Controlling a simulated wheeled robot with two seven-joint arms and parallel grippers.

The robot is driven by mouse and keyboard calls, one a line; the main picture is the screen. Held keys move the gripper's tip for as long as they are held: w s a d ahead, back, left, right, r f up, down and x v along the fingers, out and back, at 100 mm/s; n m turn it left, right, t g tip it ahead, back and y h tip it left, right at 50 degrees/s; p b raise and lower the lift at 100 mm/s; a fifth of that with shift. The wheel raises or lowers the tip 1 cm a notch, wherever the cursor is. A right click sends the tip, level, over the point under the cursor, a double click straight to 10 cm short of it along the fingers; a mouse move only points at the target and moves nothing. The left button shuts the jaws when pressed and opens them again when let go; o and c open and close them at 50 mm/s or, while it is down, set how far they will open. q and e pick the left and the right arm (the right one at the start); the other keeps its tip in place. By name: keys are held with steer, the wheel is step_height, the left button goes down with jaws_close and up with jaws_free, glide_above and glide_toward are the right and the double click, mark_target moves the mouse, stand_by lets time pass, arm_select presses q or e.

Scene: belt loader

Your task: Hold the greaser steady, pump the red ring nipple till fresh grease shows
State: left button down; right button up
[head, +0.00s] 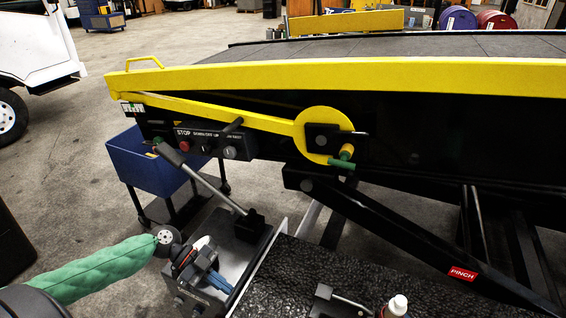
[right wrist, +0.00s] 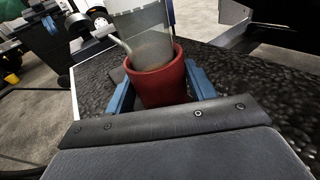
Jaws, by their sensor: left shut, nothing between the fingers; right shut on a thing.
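My left gripper (head: 212,280) is at the lower left of the head view, at the end of the green-sleeved arm. Its blue fingers are shut and empty, over a grey metal plate. In the right wrist view, my right gripper (right wrist: 157,92) has its blue fingers closed on both sides of a red cup-shaped thing (right wrist: 160,86). A grey, see-through cylinder (right wrist: 143,42) stands in it, its top cut off by the frame. I cannot tell for sure whether this is the greaser. I cannot make out a red ring nipple in either view.
A hand lever (head: 205,188) with a green grip rises beside my left gripper. A white-capped bottle (head: 397,305) and a small lever tool (head: 340,299) are on the black textured deck (head: 300,268). The yellow-edged belt loader (head: 400,78) fills the back. A blue cart (head: 150,165) stands left.

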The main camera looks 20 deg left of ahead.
arm_select(q)
steer(key=s+a+f, duration=0.1)
steer(key=s+a, duration=1.1)
steer(key=shift+s+a+f, duration=0.25)
steer(key=shift+a+f, duration=0.1)
stand_by(0.6)
steer(key=w+d+r, duration=0.3)
steer(key=w+d, duration=2)
steer(key=d, duration=0.1)
steer(key=shift+w+r, duration=0.15)
steer(key=shift+w, duration=0.2)
stand_by(0.3)
arm_select(e)
steer(key=o, duration=0.9)
